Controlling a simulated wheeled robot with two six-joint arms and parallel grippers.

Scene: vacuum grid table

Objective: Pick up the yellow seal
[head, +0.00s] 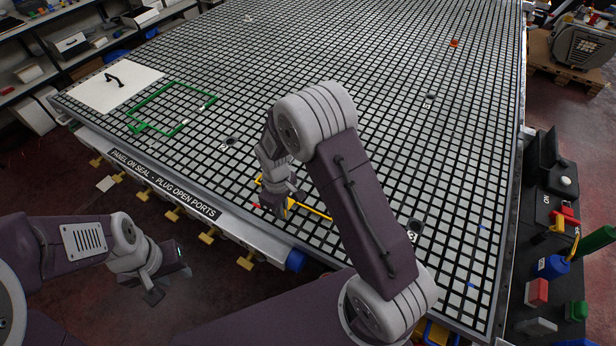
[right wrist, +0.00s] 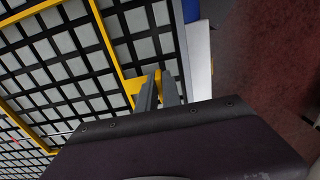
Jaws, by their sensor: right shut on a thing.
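The yellow seal is a thin rectangular frame; parts of it (head: 318,213) show on the grid table (head: 400,120) beside and behind my right arm. In the right wrist view its yellow bars (right wrist: 106,40) run over the grid, with a wider yellow tab (right wrist: 133,86) at the fingers. My right gripper (head: 277,205) is shut on this tab at the table's front edge; its fingers also show in the right wrist view (right wrist: 160,88). My right arm hides much of the frame in the head view. My left gripper (head: 153,292) hangs off the table at lower left; its jaw opening is unclear.
A green frame (head: 185,118) lies at the table's left, next to a white panel (head: 115,86) with a black handle. Round ports (head: 230,141) dot the grid. Yellow clamps (head: 172,214) line the front edge. A tool cart (head: 545,290) stands at right. The table's far middle is mostly clear.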

